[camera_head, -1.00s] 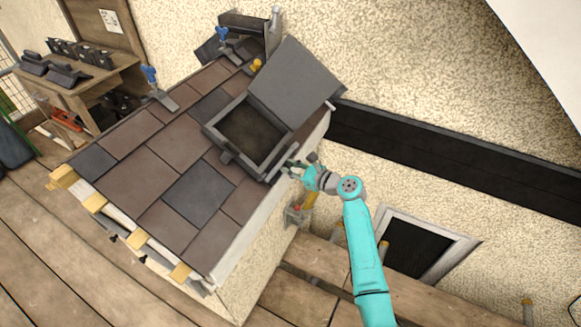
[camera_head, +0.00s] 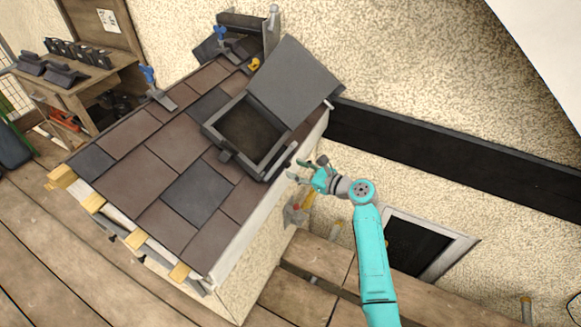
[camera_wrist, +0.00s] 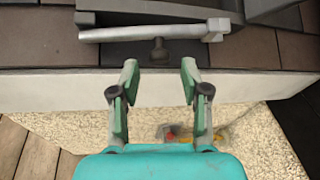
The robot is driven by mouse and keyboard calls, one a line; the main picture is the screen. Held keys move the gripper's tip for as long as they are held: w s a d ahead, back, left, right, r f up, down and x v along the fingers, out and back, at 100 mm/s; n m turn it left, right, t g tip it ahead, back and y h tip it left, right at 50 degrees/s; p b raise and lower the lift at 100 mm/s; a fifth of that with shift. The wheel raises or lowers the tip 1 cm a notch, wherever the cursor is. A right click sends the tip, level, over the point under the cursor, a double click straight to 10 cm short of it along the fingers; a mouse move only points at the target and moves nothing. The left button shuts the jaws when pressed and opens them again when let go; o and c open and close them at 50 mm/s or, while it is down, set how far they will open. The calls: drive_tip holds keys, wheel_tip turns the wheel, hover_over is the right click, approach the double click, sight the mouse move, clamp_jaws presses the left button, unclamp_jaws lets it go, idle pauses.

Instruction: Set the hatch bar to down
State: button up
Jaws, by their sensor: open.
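The roof hatch has a dark grey frame (camera_head: 272,158) set in the tiles, and its grey lid (camera_head: 297,82) stands open. The hatch bar (camera_head: 282,162) is a light grey bar along the frame's near lower side. My gripper (camera_head: 294,171) is beside the roof's right edge, close to the bar. In the wrist view my gripper (camera_wrist: 160,75) is open and empty, its fingertips short of the bar and apart from it.
Brown and grey tiles (camera_head: 198,192) cover the small roof. Blue-handled tools (camera_head: 150,77) stand on its upper edge. A wooden bench (camera_head: 95,80) with dark pieces is at the upper left. A rough plaster wall (camera_head: 400,60) rises behind; plank flooring surrounds the roof.

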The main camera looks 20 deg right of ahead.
drive_tip(key=v, duration=0.8)
